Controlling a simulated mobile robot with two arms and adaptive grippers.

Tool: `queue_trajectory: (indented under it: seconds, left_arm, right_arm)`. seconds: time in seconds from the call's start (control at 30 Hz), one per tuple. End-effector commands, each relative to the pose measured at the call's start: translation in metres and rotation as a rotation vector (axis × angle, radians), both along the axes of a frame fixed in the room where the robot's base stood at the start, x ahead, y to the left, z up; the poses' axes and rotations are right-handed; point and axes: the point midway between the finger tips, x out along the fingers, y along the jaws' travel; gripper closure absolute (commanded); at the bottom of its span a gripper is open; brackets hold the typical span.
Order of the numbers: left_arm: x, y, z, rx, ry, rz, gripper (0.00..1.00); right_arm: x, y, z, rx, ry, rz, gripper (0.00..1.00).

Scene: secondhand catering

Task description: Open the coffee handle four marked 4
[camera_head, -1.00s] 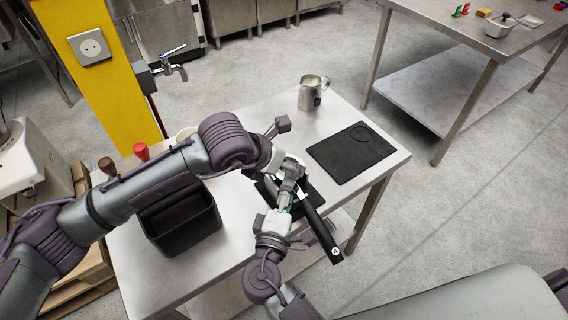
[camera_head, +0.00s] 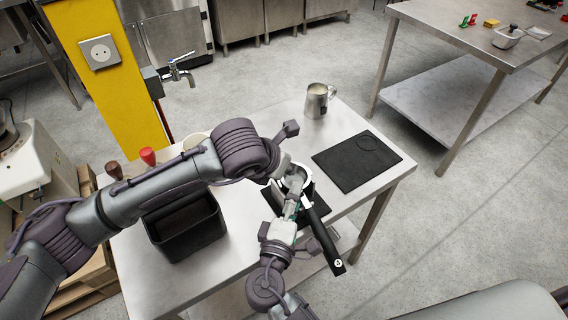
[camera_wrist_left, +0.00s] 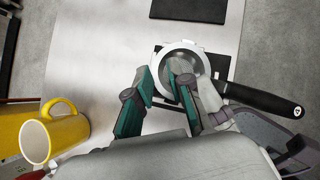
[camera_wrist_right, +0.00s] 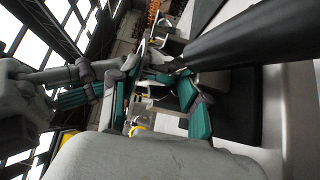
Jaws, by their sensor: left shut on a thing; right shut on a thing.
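Coffee handle four (camera_head: 322,236), a portafilter with a metal bowl and a long black handle with a white mark at its end, lies over a black mat (camera_head: 276,205) on the steel table. My left gripper (camera_wrist_left: 167,84) is shut at the bowl's rim, one finger overlapping the inside. Exact contacts are partly hidden.
A black bin (camera_head: 187,232) stands left of the handle. A flat black mat (camera_head: 357,160) and a metal jug (camera_head: 318,101) are behind it. A yellow mug (camera_wrist_left: 52,132) shows in the left wrist view. The table's front right edge is close.

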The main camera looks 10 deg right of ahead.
Motion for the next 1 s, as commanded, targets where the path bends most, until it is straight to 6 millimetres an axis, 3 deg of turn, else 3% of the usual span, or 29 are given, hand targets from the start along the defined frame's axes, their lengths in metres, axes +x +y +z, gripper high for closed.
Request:
queue_trajectory:
  seconds: [0.03,0.37,0.53,0.83,1.0]
  left_arm:
    - [-0.017,-0.016,0.005,-0.032,0.014,-0.044,1.0]
    - [-0.014,-0.013,0.005,-0.026,0.011,-0.035,0.99]
    - [-0.012,-0.012,0.005,-0.024,0.008,-0.033,0.73]
    - [-0.012,-0.011,0.006,-0.023,0.007,-0.03,0.73]
    - [-0.019,-0.003,0.02,-0.025,0.006,-0.031,0.73]
  right_arm:
    - [0.001,0.007,-0.009,-0.002,0.022,0.025,1.0]
    - [0.001,0.006,-0.009,0.002,0.021,0.02,1.0]
    - [0.001,0.005,-0.009,0.003,0.021,0.018,1.0]
    - [0.0,0.004,-0.009,0.003,0.021,0.016,1.0]
    - [0.0,0.004,-0.009,0.003,0.021,0.015,1.0]
